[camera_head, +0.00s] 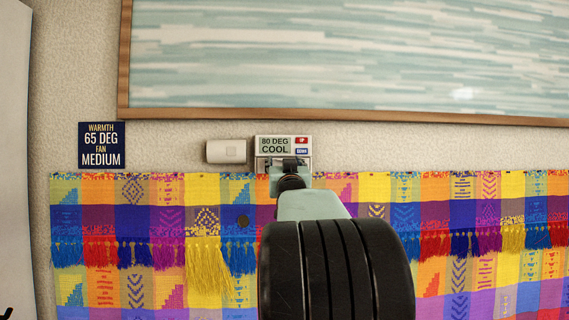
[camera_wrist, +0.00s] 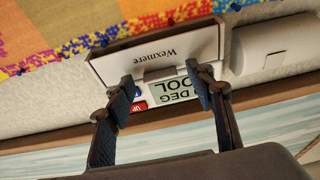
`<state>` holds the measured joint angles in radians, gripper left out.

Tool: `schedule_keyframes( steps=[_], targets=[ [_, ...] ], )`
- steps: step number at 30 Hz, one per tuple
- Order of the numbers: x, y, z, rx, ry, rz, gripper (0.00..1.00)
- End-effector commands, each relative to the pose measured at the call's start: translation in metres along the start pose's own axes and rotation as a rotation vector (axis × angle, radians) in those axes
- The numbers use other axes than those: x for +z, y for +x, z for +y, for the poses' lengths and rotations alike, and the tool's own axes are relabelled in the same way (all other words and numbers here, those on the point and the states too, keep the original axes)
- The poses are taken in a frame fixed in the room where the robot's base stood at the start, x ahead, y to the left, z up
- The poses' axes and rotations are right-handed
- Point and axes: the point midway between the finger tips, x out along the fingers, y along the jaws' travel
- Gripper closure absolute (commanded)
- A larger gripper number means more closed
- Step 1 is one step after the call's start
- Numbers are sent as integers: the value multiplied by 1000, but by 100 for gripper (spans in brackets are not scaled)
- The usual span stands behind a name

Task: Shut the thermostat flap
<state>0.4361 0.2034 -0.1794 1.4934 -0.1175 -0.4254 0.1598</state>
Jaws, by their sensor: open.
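The thermostat (camera_head: 272,144) is a small white wall unit whose display reads 80 DEG COOL, with a red UP and a blue DOWN button. Its display also shows upside down in the wrist view (camera_wrist: 172,90). The white flap (camera_wrist: 190,42), marked Wexmere, stands open along the display's lower side, leaving the display and buttons uncovered. My gripper (camera_wrist: 166,80) is open and empty, its two dark fingertips spread in front of the thermostat near the flap. I cannot tell whether they touch it. In the head view my arm hides the lower part of the unit.
A blank white box (camera_head: 226,151) is on the wall just left of the thermostat. A dark blue sign (camera_head: 101,145) reads WARMTH 65 DEG FAN MEDIUM. A wood-framed picture (camera_head: 350,115) hangs above, and a colourful tasselled cloth (camera_head: 130,215) hangs close below.

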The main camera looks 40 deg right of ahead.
Motion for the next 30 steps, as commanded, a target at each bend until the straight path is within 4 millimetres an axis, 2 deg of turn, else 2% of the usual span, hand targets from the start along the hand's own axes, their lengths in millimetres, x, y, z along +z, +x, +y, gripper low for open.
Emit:
schedule_keyframes(
  steps=[15,21,30],
  targets=[
    [-2,-63,0,-1,1,2,51],
    [-1,-72,0,0,0,1,51],
    [-1,-72,0,0,0,1,51]
  ],
)
